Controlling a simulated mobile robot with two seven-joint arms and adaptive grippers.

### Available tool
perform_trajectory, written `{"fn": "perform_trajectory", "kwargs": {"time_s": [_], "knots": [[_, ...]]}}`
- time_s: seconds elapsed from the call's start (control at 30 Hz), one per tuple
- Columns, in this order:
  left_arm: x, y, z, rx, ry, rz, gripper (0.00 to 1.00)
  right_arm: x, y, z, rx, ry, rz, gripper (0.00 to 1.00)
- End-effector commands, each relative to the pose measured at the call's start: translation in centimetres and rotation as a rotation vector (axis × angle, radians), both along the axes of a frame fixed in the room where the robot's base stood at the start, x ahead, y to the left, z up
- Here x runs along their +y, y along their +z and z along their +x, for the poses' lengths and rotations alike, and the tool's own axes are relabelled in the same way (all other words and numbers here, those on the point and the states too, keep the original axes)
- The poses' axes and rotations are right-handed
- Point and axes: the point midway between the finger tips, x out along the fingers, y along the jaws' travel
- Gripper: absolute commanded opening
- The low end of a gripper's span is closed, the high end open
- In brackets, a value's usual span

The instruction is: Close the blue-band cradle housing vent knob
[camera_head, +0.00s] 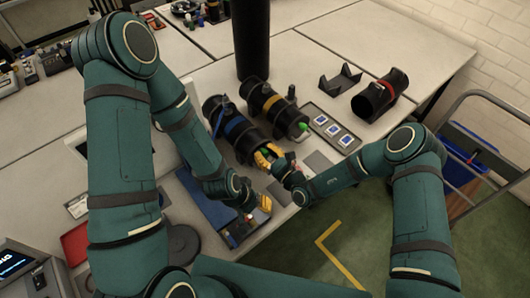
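The blue-band cradle housing (236,130) is a black cylinder with a blue band, lying on the table left of the centre. My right gripper (269,154) is at its near right end, with its yellow fingertips close against that end. A bit of green shows between the fingertips. It looks like the vent knob, mostly hidden by the fingers, so its position cannot be read. Whether the fingers grip it is too small to tell. My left gripper (264,204) hangs low near the table's front edge, apart from the housing. Its opening cannot be made out.
A yellow-band cylinder (266,101) with a green knob (302,127) lies close to the right. Beyond are a tray of blue-marked cards (333,130), an empty black cradle (340,78) and a red-band cylinder (380,95). A black column (252,40) stands behind.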

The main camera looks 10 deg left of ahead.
Motion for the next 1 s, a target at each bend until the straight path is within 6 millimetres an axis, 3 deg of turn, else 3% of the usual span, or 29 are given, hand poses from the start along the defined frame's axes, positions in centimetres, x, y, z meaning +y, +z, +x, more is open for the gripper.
{"fn": "perform_trajectory", "kwargs": {"time_s": [1.0], "knots": [[-0.01,0.01,0.00,0.000,0.000,0.000,0.41,0.00,0.17,0.09,0.024,-0.001,0.024,0.00]]}}
